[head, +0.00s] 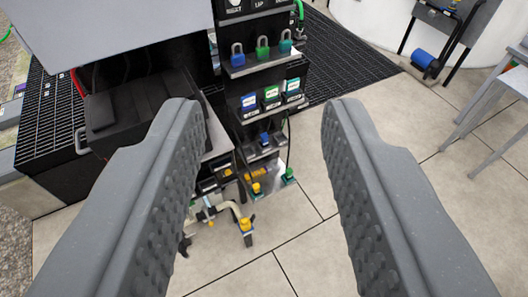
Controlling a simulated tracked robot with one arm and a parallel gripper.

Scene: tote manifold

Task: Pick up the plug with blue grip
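My gripper (262,108) is open, with its two grey ribbed fingers wide apart and nothing between them. The black rack (232,110) shows beyond the gap between the fingers, some way off. A small blue item (264,138) sits on a lower shelf of this rack. It may be the plug with blue grip, but it is too small to tell. My gripper touches nothing on the rack.
Blue, green and teal padlocks (262,47) stand on an upper shelf. Labelled boxes (271,96) stand below. Yellow-topped and green-based parts (288,177) are low down. A black bin (140,105) is at left.

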